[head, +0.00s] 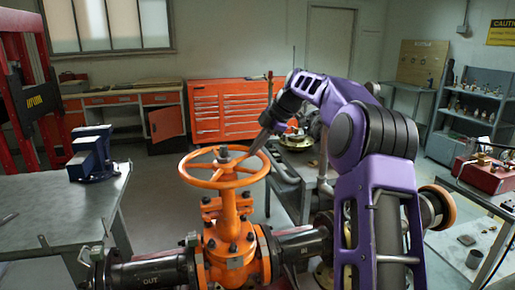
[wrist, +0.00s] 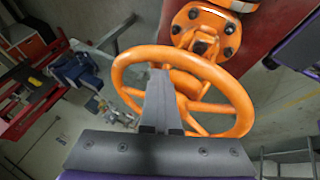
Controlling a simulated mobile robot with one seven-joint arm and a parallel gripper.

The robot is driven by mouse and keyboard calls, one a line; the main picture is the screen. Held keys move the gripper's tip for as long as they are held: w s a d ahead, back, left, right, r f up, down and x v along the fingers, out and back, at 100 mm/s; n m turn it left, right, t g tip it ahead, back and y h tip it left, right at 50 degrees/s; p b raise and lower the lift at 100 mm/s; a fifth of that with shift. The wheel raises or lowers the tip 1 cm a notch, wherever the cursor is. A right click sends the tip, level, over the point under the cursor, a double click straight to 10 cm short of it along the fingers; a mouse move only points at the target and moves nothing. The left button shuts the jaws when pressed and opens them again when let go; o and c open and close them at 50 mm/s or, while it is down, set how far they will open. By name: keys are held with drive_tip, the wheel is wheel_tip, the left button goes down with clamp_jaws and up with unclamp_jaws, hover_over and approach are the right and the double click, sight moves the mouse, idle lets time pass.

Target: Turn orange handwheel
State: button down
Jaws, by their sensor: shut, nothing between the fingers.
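The orange handwheel (head: 232,186) lies flat on top of the orange gate valve (head: 229,238), its spokes meeting at a central hub. My gripper (head: 252,150) comes down from the upper right, with its fingertips at the wheel's far right rim. In the wrist view the shut, empty fingers (wrist: 158,75) overlap the handwheel (wrist: 245,103) and reach across its rim toward the inside. The fingers hide part of the rim and spokes there. I cannot tell whether they touch the wheel.
Dark pipes (head: 150,273) run out from both sides of the valve. A grey table with a blue vise (head: 92,155) stands at left. A cart with a brass part (head: 296,141) stands behind my arm. An orange tool cabinet (head: 222,110) is at the back. Floor left of the wheel is clear.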

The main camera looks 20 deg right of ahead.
drive_tip(key=w+a, duration=0.5)
drive_tip(key=w, duration=0.1)
drive_tip(key=shift+w+f+n, duration=0.15)
drive_tip(key=shift+w+n, duration=0.05)
drive_tip(key=shift+n, duration=0.2)
idle(0.3)
drive_tip(key=shift+a+g, duration=0.1)
drive_tip(key=shift+g, duration=0.2)
idle(0.3)
